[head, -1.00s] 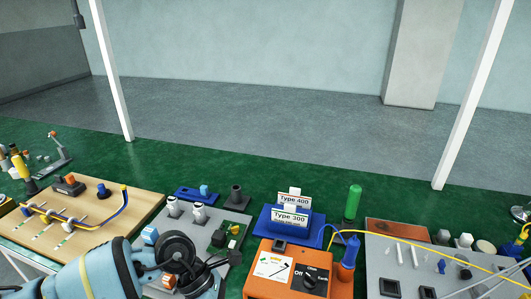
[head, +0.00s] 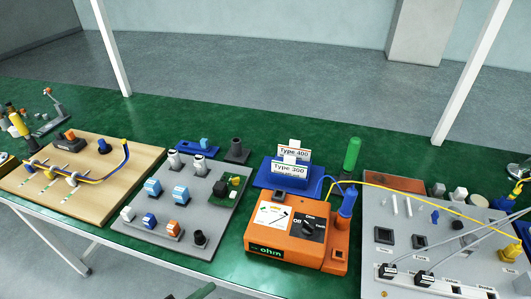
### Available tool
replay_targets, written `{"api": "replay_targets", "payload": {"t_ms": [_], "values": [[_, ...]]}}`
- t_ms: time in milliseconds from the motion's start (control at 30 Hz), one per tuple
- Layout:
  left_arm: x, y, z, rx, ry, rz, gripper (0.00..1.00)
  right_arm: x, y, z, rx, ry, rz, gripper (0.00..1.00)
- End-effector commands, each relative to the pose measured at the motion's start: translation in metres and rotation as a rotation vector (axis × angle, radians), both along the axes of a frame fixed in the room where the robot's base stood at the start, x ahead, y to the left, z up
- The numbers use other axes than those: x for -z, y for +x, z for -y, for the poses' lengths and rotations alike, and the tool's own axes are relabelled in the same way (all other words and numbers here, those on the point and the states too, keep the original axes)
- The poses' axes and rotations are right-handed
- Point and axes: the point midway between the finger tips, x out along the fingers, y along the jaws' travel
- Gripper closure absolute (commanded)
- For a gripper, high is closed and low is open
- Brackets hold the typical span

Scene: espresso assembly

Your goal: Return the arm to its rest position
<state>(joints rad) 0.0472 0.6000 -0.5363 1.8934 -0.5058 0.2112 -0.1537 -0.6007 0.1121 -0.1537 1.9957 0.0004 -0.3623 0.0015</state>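The grey board (head: 215,225) in the middle of the bench is fully uncovered. On it stand two blue-and-white blocks (head: 181,194), a row of small white, blue and orange blocks (head: 173,228) at its front, a black round socket (head: 200,238) and a small green circuit board (head: 234,189). Nothing shows above it. What holds or rests in my grippers cannot be seen.
An orange ohm meter (head: 262,236) stands right of the board, with blue Type 300 and Type 400 holders (head: 260,180) behind it. A wooden board (head: 135,157) with cables lies left. Another grey panel (head: 375,270) is at right.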

Motion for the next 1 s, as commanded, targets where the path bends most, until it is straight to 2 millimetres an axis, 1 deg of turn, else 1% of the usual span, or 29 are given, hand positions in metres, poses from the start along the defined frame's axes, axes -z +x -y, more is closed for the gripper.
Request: {"api": "replay_targets", "payload": {"t_ms": [33, 100, 167, 200, 300, 400, 500, 700, 733, 800, 1000], "values": [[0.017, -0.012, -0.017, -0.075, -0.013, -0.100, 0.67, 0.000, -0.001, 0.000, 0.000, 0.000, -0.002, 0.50], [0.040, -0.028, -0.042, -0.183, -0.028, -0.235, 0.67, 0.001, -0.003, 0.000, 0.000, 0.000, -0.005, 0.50], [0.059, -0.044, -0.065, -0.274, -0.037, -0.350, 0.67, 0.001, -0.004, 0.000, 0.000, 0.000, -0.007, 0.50], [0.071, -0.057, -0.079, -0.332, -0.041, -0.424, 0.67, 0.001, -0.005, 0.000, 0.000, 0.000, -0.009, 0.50], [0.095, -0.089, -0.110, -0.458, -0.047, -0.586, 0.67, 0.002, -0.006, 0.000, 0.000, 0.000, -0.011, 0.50], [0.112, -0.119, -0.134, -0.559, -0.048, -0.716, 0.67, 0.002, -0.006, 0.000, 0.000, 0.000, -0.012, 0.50], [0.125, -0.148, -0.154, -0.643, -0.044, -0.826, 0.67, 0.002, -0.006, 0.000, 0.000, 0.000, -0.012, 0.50], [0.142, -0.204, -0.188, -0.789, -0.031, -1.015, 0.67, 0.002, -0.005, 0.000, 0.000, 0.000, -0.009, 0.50], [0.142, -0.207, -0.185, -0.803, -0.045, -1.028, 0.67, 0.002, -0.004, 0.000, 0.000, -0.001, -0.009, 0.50], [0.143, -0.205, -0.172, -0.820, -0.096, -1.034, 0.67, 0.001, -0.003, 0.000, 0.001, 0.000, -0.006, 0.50], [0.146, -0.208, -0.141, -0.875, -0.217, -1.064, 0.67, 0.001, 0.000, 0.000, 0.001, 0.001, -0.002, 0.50]]}}
